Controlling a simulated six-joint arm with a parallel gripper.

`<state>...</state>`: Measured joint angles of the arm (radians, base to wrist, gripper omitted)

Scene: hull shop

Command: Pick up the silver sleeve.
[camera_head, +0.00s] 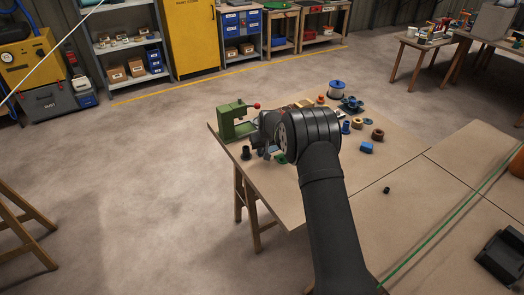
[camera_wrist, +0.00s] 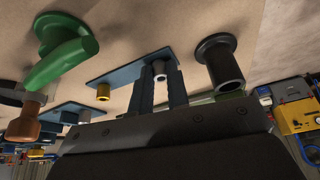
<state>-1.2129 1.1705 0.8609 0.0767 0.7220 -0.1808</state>
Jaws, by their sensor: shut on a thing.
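The silver sleeve (camera_wrist: 160,70) shows in the wrist view as a small pale ring between my two fingers. My gripper (camera_wrist: 160,88) is shut on it, with one dark finger at each side. A blue plate (camera_wrist: 125,67) lies behind the sleeve; I cannot tell whether the sleeve still touches it. In the head view my gripper (camera_head: 268,152) is low over the left part of the workbench (camera_head: 285,195), beside a green press (camera_head: 235,120). My wrist hides the sleeve there.
A brass sleeve (camera_wrist: 103,92) is at the blue plate's left end. A black flanged bush (camera_wrist: 220,60) stands close right of my fingers, a green part (camera_wrist: 65,50) to the left. On the bench are a spool (camera_head: 336,89) and a blue block (camera_head: 366,148). The bench's front is clearer.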

